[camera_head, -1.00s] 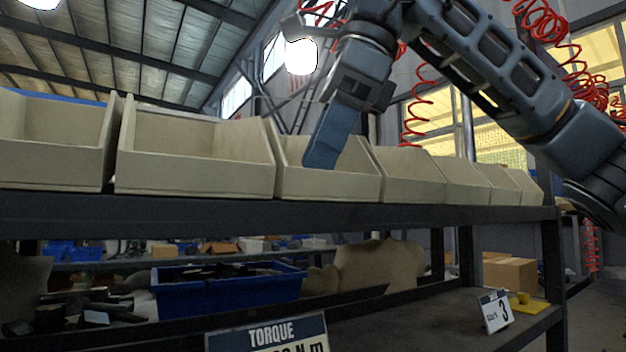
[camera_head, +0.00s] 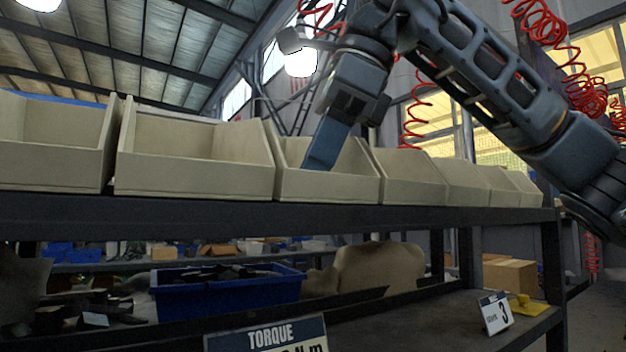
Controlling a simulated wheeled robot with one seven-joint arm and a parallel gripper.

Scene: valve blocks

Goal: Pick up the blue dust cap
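My gripper (camera_head: 322,160) points down into the third beige bin (camera_head: 325,188) from the left on the shelf. Its fingertips are partly behind the bin's front wall. I see it from the side, so I cannot tell whether the fingers are open or shut. No blue dust cap shows in this view; the insides of the bins are mostly hidden by their front walls.
More beige bins (camera_head: 195,177) stand in a row on the dark shelf (camera_head: 230,212), close on both sides of my gripper. Below are a blue crate (camera_head: 228,293), a torque sign (camera_head: 268,338), a number card (camera_head: 495,312) and a cardboard box (camera_head: 510,274). Red coiled hoses (camera_head: 540,25) hang at the right.

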